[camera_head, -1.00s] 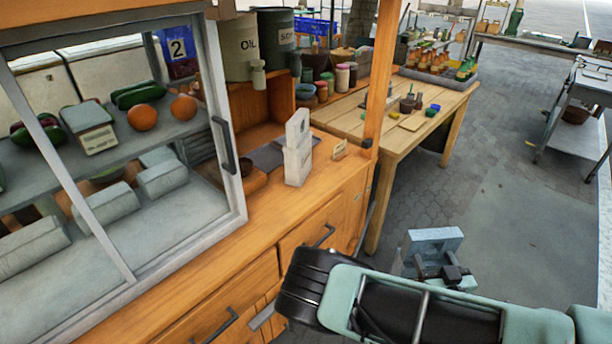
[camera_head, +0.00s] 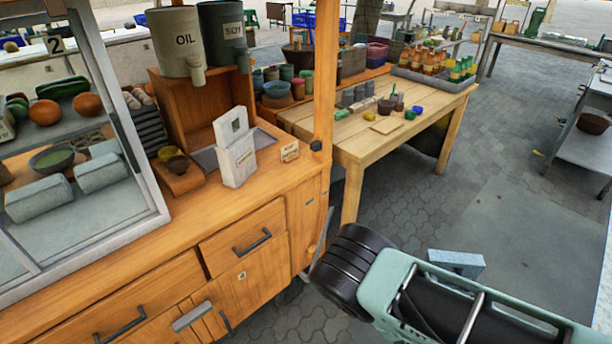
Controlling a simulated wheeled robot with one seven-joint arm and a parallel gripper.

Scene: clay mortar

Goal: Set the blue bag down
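A pale blue, speckled, block-like thing (camera_head: 457,262), which I take for the blue bag, shows just beyond my arm at the lower right. Only its upper part is visible; my arm hides the rest. It keeps with my arm as the view shifts, so it appears held above the paving. My gripper's fingers are hidden behind the arm now; a second ago dark gripper parts showed against this thing.
A wooden stall counter (camera_head: 190,245) with drawers and a glass case fills the left. A wooden table (camera_head: 360,140) with small pots and bottles stands beyond. A metal cart (camera_head: 587,155) is at the right edge. Paved floor (camera_head: 500,210) between is clear.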

